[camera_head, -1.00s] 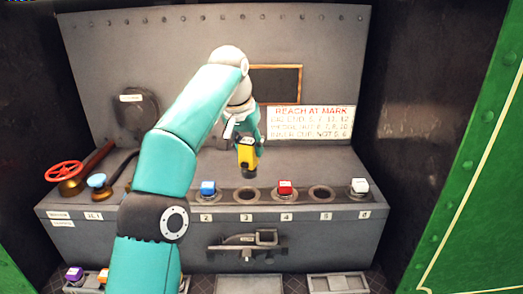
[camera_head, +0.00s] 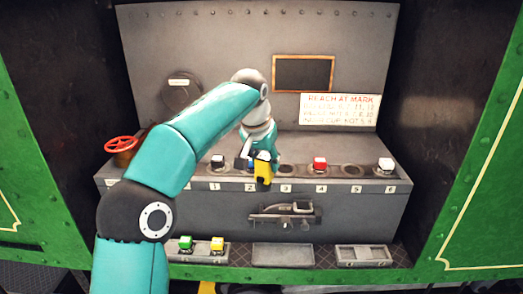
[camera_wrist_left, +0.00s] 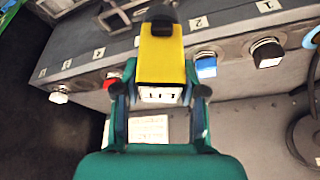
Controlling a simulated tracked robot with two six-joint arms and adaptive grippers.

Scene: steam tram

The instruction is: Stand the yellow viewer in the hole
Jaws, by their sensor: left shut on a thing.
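My left gripper (camera_head: 258,157) is shut on the yellow viewer (camera_head: 263,172) and holds it at the front of the grey ledge, between labels 2 and 3. In the left wrist view the yellow viewer (camera_wrist_left: 161,55) sits between the fingers of the left gripper (camera_wrist_left: 160,92), with a dark far end and a pale marked strip. In the head view an empty round hole (camera_head: 289,169) lies above label 3, just right of the viewer. Another empty hole (camera_head: 353,170) is above label 5. Whether the viewer touches the ledge cannot be told. My right gripper is out of view.
A red-topped piece (camera_head: 319,163) stands at 4, a white one (camera_head: 386,164) at 6 and a black-and-white one (camera_head: 218,161) at 1. A blue piece (camera_wrist_left: 206,65) is beside the viewer. A red valve wheel (camera_head: 121,144) is at left. Trays (camera_head: 283,255) lie below.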

